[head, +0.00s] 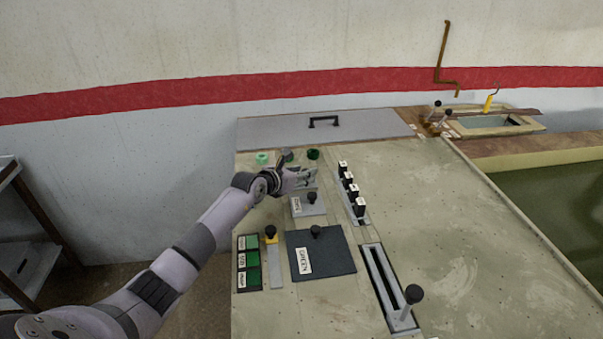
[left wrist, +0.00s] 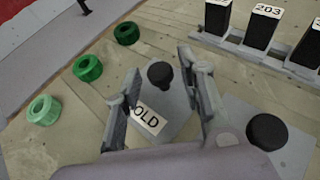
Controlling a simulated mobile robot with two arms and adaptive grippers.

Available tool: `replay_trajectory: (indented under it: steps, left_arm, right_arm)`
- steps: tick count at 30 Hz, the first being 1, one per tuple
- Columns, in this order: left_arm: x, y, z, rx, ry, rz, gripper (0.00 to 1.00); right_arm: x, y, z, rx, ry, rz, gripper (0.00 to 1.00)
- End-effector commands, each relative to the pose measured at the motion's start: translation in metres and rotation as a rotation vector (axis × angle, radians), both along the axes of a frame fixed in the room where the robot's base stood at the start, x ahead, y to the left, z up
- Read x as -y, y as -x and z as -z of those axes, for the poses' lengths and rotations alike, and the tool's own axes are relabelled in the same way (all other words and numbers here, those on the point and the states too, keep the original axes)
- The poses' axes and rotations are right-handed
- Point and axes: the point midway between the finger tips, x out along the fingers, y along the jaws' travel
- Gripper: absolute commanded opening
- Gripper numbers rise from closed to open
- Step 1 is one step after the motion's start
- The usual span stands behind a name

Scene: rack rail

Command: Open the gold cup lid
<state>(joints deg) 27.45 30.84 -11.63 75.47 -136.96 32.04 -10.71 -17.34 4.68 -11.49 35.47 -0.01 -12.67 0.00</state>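The gold cup lid (left wrist: 172,112) is a grey plate with a black knob (left wrist: 160,75) and a white label partly reading "OLD" in the left wrist view. It lies flat on the panel. My left gripper (head: 306,178) is over the panel and hides most of this lid in the head view. In the left wrist view its two fingers (left wrist: 160,92) are spread, with the knob showing between and just beyond them. I cannot tell whether they touch the knob. My right gripper is in neither view.
Nearer me is another grey lid (head: 312,209) with a black knob, then a dark plate (head: 331,262) labelled "GREEN". Green rings (left wrist: 88,68) lie left of the gripper in the wrist view. Black switches (head: 349,184) stand at the right, and a slotted lever (head: 408,300) is near the front.

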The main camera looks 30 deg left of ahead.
Motion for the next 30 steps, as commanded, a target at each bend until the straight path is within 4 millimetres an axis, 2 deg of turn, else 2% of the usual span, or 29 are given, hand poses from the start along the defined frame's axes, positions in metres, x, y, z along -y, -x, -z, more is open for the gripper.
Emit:
replay_trajectory:
  steps: [2,15,30]
  left_arm:
    - [0.0,0.0001,0.0001,0.0,0.0,0.0,0.29]
    - [-0.0001,0.0002,0.0001,0.0,0.001,0.0,0.0]
    - [-0.0028,0.0019,0.0008,-0.002,-0.001,-0.001,0.0]
  right_arm:
    - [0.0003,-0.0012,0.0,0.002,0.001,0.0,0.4]
    - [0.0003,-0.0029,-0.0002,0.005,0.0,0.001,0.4]
    - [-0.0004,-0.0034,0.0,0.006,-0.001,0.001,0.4]
